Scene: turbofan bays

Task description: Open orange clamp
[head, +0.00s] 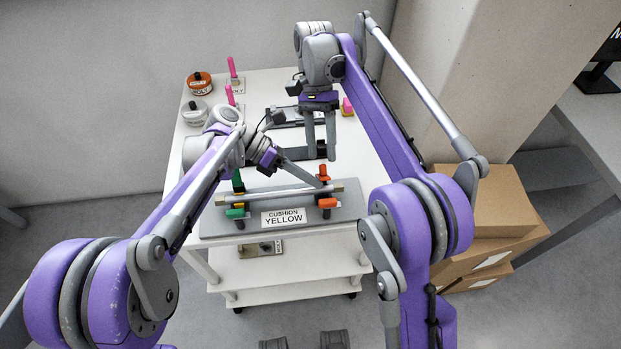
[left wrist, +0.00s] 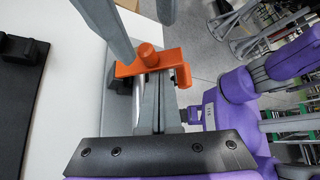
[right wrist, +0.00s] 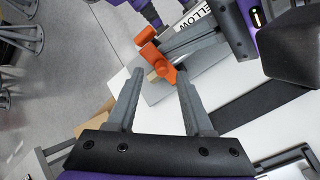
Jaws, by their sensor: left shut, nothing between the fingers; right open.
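The orange clamp (head: 324,173) stands at the right end of a grey tube (head: 285,192) on a grey board. An orange handle (head: 327,203) juts out at its front. My left gripper (head: 320,184) is shut and empty, with its tips at the clamp; in the left wrist view the orange bar (left wrist: 148,64) crosses by its fingertips (left wrist: 155,78). Contact is hard to tell. My right gripper (head: 321,158) is open and empty, above and behind the clamp. In the right wrist view the clamp (right wrist: 158,55) lies beyond its open fingers (right wrist: 160,85).
A green clamp (head: 236,213) holds the tube's left end. A "CUSHION YELLOW" label (head: 284,217) is on the board's front. Pink-handled parts (head: 232,68) and two round tins (head: 199,83) stand at the table's back left. Cardboard boxes (head: 489,212) are stacked at right.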

